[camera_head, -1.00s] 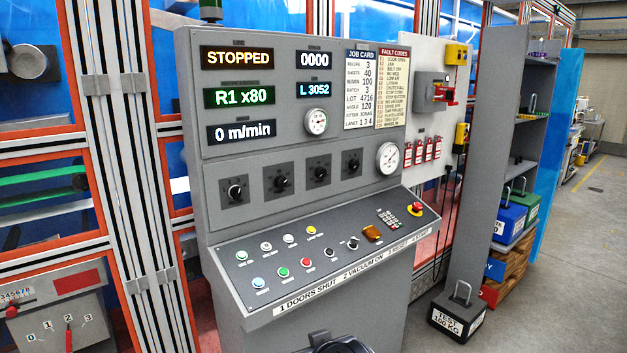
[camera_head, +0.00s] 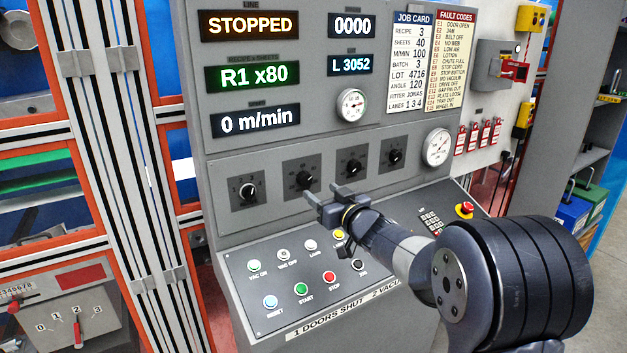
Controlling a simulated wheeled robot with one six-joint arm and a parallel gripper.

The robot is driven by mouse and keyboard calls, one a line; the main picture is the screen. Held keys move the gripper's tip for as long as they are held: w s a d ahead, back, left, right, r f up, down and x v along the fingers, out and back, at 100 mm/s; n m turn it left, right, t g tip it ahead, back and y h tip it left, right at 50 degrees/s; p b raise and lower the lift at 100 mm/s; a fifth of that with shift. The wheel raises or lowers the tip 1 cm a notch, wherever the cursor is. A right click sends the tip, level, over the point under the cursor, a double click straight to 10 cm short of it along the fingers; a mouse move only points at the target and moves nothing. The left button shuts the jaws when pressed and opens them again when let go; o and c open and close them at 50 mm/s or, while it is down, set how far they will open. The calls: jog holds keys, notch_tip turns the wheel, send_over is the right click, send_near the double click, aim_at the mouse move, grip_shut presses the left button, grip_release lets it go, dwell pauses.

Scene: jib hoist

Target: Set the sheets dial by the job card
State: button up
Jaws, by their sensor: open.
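The job card (camera_head: 409,62) on the console's upper panel reads recipe 3, sheets 40, m/min 100, batch 3. The green display (camera_head: 252,76) reads R1 x80. Below is a row of black dials: a leftmost dial (camera_head: 248,191), a second dial (camera_head: 304,180), a third dial (camera_head: 352,167) and a rightmost dial (camera_head: 395,156). Their labels are too small to read, so I cannot tell by name which is the sheets dial. My gripper (camera_head: 322,194) is open and empty, with its fingertips just below and right of the second dial, apparently not touching it.
The sloped desk (camera_head: 235,270) under my arm carries several push buttons, a keypad (camera_head: 430,222) and a red emergency stop (camera_head: 465,210). Gauges (camera_head: 351,105) sit on the panel. The top display (camera_head: 249,25) reads STOPPED. A red-handled isolator (camera_head: 514,70) is at right.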

aim_at(307, 181)
jog(key=p+x, duration=0.1)
jog(key=x, duration=0.6)
jog(key=c, duration=1)
